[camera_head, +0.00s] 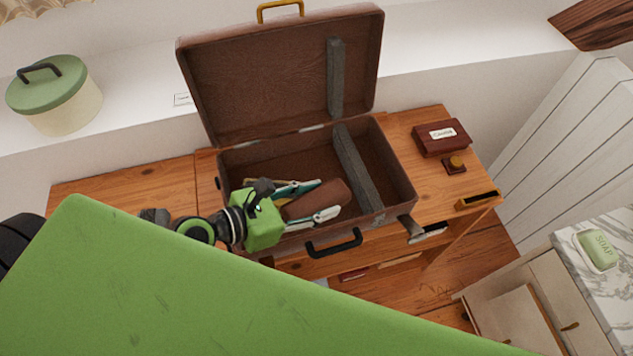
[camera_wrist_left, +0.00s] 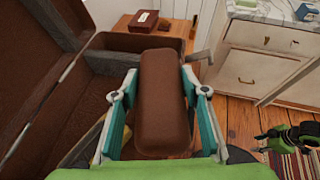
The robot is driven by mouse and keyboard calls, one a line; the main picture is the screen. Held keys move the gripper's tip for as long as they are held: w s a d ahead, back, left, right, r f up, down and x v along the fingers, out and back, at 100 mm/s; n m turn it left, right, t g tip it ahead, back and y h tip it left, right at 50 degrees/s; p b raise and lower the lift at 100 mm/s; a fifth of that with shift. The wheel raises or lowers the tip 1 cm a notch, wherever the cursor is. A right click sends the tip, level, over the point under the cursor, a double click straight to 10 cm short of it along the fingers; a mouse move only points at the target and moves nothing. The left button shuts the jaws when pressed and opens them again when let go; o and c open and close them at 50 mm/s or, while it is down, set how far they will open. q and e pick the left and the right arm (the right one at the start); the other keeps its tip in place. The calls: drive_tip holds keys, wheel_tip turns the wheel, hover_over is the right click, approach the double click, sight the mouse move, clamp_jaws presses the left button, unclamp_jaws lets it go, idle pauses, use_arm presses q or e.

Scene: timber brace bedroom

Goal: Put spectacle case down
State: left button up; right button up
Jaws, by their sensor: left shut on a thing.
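The brown spectacle case (camera_head: 318,200) is a long rounded block. My left gripper (camera_head: 310,203) is shut on it, with one teal finger along each long side. In the left wrist view the spectacle case (camera_wrist_left: 162,100) lies lengthwise between the fingertips of the gripper (camera_wrist_left: 160,95). In the head view the case shows over the open brown suitcase (camera_head: 290,163), near its front wall. I cannot tell whether its underside touches anything.
The suitcase lid stands open at the back, and a grey strap crosses its right side. A dark red box (camera_head: 441,139) and a small stamp-like block (camera_head: 454,165) lie on the wooden table (camera_head: 120,183) to the right. A marble-topped cabinet holds green soap (camera_head: 597,249).

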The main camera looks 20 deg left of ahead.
sight(346, 200)
use_arm(q)
drive_tip(key=shift+n+t+y, duration=0.7)
drive_tip(key=shift+t+y, duration=0.1)
drive_tip(key=shift+y, duration=0.1)
drive_tip(key=d, duration=0.2)
drive_tip(key=d+r+p, duration=0.1)
drive_tip(key=d, duration=0.1)
drive_tip(key=shift+d, duration=0.15)
drive_tip(key=w+a+f, duration=0.1)
drive_tip(key=w, duration=0.1)
drive_tip(key=w+a+f, duration=0.1)
drive_tip(key=w, duration=0.1)
drive_tip(key=w+a+f, duration=0.1)
drive_tip(key=w, duration=0.2)
drive_tip(key=shift+a+f+p, duration=0.1)
drive_tip(key=shift+f+p, duration=0.05)
drive_tip(key=shift+p, duration=0.2)
drive_tip(key=w+f, duration=0.1)
drive_tip(key=f, duration=0.2)
drive_tip(key=w+a+f+b, duration=0.1)
drive_tip(key=w+f, duration=0.1)
drive_tip(key=f, duration=0.1)
drive_tip(key=w+a+f+b, duration=0.1)
drive_tip(key=w+f, duration=0.1)
drive_tip(key=f, duration=0.1)
drive_tip(key=shift+w+a+f, duration=0.2)
drive_tip(key=shift+a+f, duration=0.05)
drive_tip(key=shift+f, duration=0.05)
use_arm(e)
drive_tip(key=shift+s+d, duration=0.4)
